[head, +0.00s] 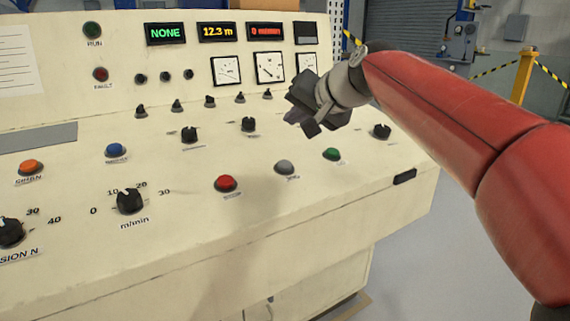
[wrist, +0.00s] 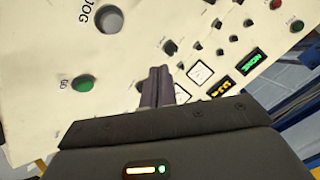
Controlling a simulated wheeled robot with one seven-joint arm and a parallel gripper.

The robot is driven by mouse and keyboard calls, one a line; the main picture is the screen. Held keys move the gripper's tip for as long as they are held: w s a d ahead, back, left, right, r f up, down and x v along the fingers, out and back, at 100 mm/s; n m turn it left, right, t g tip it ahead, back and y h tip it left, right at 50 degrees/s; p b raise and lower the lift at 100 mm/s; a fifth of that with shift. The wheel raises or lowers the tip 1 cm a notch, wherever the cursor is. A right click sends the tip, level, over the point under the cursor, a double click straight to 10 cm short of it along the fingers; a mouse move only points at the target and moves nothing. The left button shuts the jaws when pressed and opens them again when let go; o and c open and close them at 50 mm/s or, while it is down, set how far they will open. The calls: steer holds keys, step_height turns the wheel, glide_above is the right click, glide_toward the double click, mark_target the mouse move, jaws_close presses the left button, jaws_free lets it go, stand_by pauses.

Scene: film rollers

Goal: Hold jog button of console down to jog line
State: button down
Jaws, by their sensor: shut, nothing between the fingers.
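The cream console (head: 90,240) fills much of the head view. Its jog button is a round grey button (head: 285,167) on the sloped top, between a red button and a green button. In the wrist view the grey jog button (wrist: 109,18) has the label JOG beside it, near the top edge. My gripper (head: 308,125) is above the console top, up and to the right of the jog button in the head view and apart from it. In the wrist view the fingers (wrist: 158,84) are together and empty, with the jog button off to their upper left.
The green button (head: 332,154) labelled GO and the red button (head: 226,183) flank the jog button. Black knobs (head: 190,134) stand up behind them. Upright displays read NONE (head: 165,33) and 12.3 m (head: 216,32). Open floor (head: 440,260) lies right of the console.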

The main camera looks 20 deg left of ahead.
steer(key=b, duration=0.4)
glide_toward(281, 161)
steer(key=w+a, duration=0.1)
steer(key=w+a+f, duration=0.1)
steer(key=a, duration=0.1)
steer(key=w+a, duration=0.1)
steer(key=shift+w+a+f, duration=0.15)
steer(key=shift+a+f, duration=0.05)
steer(key=shift+f, duration=0.1)
stand_by(1.4)
steer(key=shift+w+f, duration=0.1)
steer(key=shift+f, duration=0.25)
steer(key=shift+a+f+b, duration=0.15)
steer(key=shift+f+b, duration=0.35)
steer(key=shift+f, duration=0.05)
stand_by(0.5)
steer(key=shift+r, duration=0.15)
stand_by(1.4)
steer(key=shift+d+r+p, duration=0.2)
steer(key=shift+r+p, duration=0.4)
steer(key=shift+r, duration=0.2)
steer(key=shift+s+d+r+p, duration=0.15)
steer(key=shift+r+p, duration=0.4)
steer(key=shift+r, duration=0.25)
steer(key=shift+s+d+r+p, duration=0.15)
steer(key=shift+r+p, duration=0.4)
steer(key=shift+r, duration=0.3)
steer(key=shift+s+d+r+p, duration=0.1)
steer(key=shift+s+r+p, duration=0.05)
steer(key=shift+r+p, duration=0.55)
